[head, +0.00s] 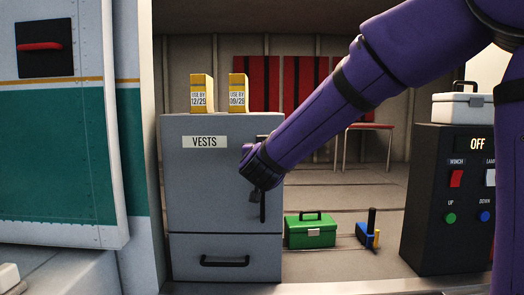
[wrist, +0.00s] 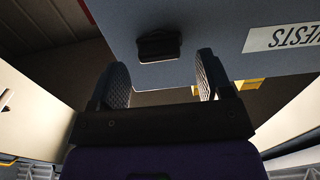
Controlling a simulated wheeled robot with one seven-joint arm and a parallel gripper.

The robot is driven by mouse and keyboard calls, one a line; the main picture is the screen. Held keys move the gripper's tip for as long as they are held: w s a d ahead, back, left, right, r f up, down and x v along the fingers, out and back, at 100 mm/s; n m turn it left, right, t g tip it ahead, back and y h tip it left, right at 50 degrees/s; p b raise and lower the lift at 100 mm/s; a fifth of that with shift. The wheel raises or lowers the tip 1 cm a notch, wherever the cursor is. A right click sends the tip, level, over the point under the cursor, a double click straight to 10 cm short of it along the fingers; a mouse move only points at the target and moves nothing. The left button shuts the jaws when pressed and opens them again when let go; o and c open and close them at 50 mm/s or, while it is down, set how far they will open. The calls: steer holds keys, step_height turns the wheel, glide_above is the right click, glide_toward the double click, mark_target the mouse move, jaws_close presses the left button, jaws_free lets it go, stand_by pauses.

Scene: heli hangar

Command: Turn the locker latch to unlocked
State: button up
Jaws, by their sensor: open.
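The grey locker (head: 215,215) stands upright with a "VESTS" label (head: 205,142) on its door. A black latch-like piece (wrist: 158,45) sits on the grey front near its edge in the wrist view, where the label appears upside down. In the head view only a dark bit of it shows above my purple arm. My gripper (wrist: 162,78) is open. Its two grey pads stand apart on either side of the black piece in the picture, with nothing visible between them and no clear contact. I cannot tell the latch's setting.
Two yellow boxes (head: 202,92) stand on the locker top. A drawer handle (head: 225,261) is low on the locker. A green toolbox (head: 310,230) stands on the floor to the right. A black control box (head: 446,200) stands farther right.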

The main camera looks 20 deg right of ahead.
steer(key=shift+x, duration=1.35)
steer(key=shift+c, duration=0.2)
steer(key=c, duration=0.9)
